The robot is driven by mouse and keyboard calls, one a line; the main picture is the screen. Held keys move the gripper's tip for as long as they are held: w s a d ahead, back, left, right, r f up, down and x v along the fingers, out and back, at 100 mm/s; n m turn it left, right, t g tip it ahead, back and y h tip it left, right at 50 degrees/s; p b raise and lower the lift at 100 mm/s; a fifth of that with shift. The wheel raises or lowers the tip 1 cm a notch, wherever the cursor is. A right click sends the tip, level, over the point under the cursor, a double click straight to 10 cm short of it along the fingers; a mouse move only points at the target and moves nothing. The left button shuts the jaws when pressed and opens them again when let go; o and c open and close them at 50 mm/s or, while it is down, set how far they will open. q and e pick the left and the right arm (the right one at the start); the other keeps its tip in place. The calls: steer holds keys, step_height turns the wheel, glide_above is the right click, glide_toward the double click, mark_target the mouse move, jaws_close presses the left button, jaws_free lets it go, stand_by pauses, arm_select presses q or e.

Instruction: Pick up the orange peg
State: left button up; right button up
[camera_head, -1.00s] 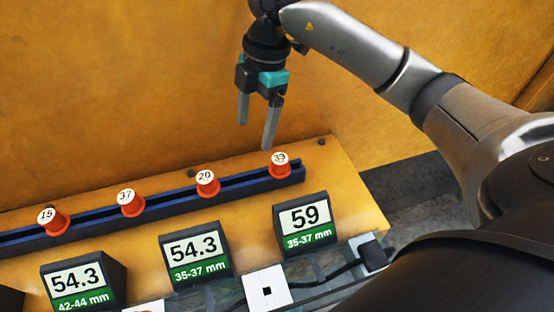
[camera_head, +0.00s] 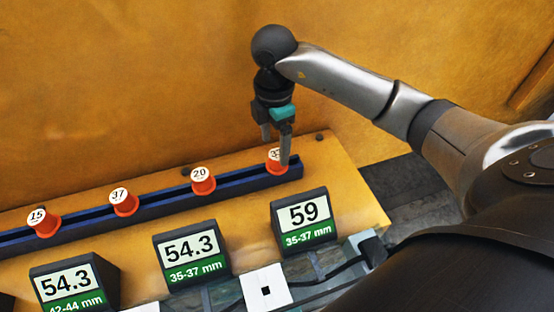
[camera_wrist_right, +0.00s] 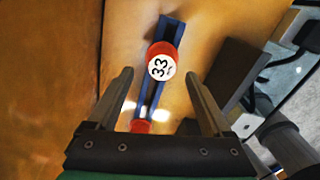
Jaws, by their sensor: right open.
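Several orange pegs with white numbered tops stand in a row in a dark blue slotted rail (camera_head: 150,207). In the head view they read 15 (camera_head: 44,225), 37 (camera_head: 124,203), 20 (camera_head: 203,182) and 33 (camera_head: 273,167). My right gripper (camera_head: 275,151) points down at the peg marked 33, and one finger partly covers it. In the right wrist view my right gripper (camera_wrist_right: 159,76) is open, with the 33 peg (camera_wrist_right: 161,62) around the gap between its fingertips. I cannot tell whether a finger touches it. My left gripper is not in view.
Display boxes reading 59 (camera_head: 304,217), 54.3 (camera_head: 192,254) and another 54.3 (camera_head: 70,284) stand in front of the rail. A white square plate (camera_head: 265,289) and a dark cable lie near the front edge. An orange-yellow wall rises behind.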

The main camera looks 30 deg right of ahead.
mark_target(277, 154)
steer(key=f, duration=0.4)
steer(key=shift+s+d+f, duration=0.15)
steer(key=shift+d+f, duration=0.05)
steer(key=shift+f, duration=0.05)
jaws_close()
stand_by(0.4)
